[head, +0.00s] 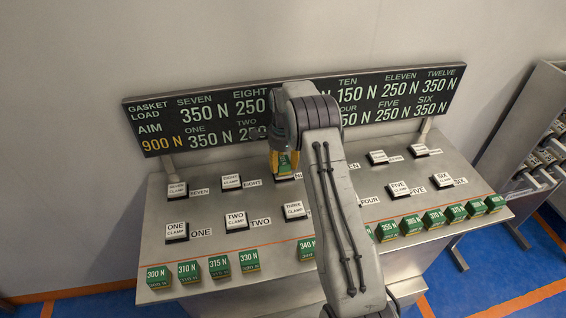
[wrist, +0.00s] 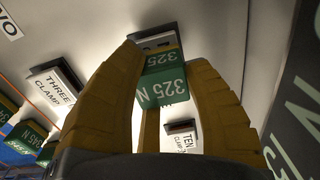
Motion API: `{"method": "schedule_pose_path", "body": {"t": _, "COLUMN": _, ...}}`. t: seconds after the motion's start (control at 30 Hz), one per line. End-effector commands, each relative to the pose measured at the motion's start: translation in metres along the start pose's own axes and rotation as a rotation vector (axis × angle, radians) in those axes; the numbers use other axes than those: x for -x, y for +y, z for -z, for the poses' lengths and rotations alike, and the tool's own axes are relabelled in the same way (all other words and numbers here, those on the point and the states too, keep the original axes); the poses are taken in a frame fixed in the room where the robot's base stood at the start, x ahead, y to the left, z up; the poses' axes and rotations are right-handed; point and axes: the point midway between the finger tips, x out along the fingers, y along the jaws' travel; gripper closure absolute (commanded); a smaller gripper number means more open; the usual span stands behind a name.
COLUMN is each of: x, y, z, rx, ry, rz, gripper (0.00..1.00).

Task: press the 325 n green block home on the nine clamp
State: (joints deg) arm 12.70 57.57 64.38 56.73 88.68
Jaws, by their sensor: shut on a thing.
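The green 325 N block (wrist: 162,88) is between the two yellow fingers of my gripper (wrist: 165,70), which is shut on it. In the head view the block (head: 284,161) shows only in part, at the tip of my gripper (head: 283,164). The nine clamp (head: 284,178) is just below it in the back row, mostly covered by my gripper and arm. In the wrist view a dark clamp body (wrist: 153,36) lies right at the block's far end. I cannot tell whether the block is fully seated there.
Labelled clamps stand close by, such as three (head: 295,210) and eight (head: 232,182). Loose green blocks line the front edge, including 330 N (head: 249,262). The gasket load board (head: 190,137) rises behind; my arm hides part of it. A shelf rack (head: 520,150) stands right.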

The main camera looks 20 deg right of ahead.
Motion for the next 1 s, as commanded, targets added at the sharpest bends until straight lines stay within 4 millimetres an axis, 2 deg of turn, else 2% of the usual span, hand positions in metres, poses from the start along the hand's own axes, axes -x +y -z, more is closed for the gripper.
{"method": "schedule_pose_path", "body": {"t": 0.57, "x": -0.013, "y": 0.0, "z": 0.0, "rx": 0.0, "ry": 0.0, "rz": 0.0, "gripper": 0.9}}
{"method": "schedule_pose_path", "body": {"t": 0.6, "x": -0.012, "y": 0.0, "z": 0.0, "rx": 0.0, "ry": 0.0, "rz": 0.0, "gripper": 0.53}}
{"method": "schedule_pose_path", "body": {"t": 0.87, "x": -0.012, "y": 0.0, "z": 0.0, "rx": 0.0, "ry": 0.0, "rz": 0.0, "gripper": 0.3}}
{"method": "schedule_pose_path", "body": {"t": 1.0, "x": -0.012, "y": 0.0, "z": 0.0, "rx": 0.0, "ry": 0.0, "rz": 0.0, "gripper": 0.3}}
